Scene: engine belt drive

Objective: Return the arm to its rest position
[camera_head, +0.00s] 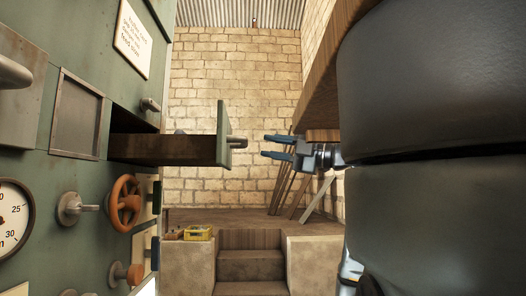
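My gripper (274,147) is near the middle of the view and points left. Its two dark blue fingers are spread apart with nothing between them. It is level with the knob (238,143) on the front of an open drawer (178,149), a short gap to the knob's right in the picture. I cannot tell the gap in depth. A large dark part of my own body covers the right side and hides most of the arm.
A green machine panel (80,215) fills the left, with an orange handwheel (123,203), a gauge (12,217) and several knobs. The drawer sticks out of it. Wooden planks lean at the back brick wall (230,75). A yellow box (198,233) sits on a ledge beside steps (250,265).

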